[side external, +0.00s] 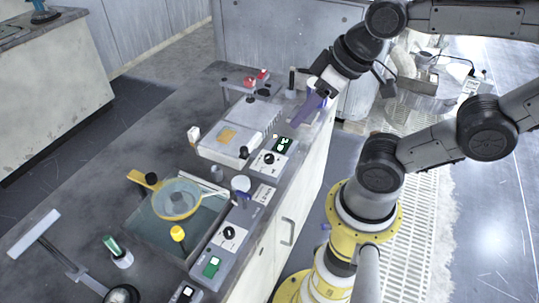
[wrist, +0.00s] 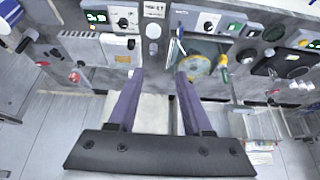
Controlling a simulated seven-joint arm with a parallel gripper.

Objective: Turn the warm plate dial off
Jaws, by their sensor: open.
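The warm plate (side external: 215,150) is a white unit on the bench with a tan square on top. Its black dial (side external: 268,158) sits on a white front panel beside a lit green display (side external: 284,145). In the wrist view, a black dial (wrist: 124,22) appears beside a green display (wrist: 97,17), upper left of the fingers. The dial's pointer setting is too small to read. My gripper (side external: 297,124) is open and empty, with purple fingers, above the bench's front edge and apart from the dial. In the wrist view its fingers (wrist: 159,72) are spread wide.
A second unit with a black dial (side external: 229,233) and green switch (side external: 211,266) stands nearer the camera. Beside it is a basin with a yellow-rimmed bowl (side external: 176,198). A small black knob (side external: 243,152) stands near the warm plate. Floor is free before the bench.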

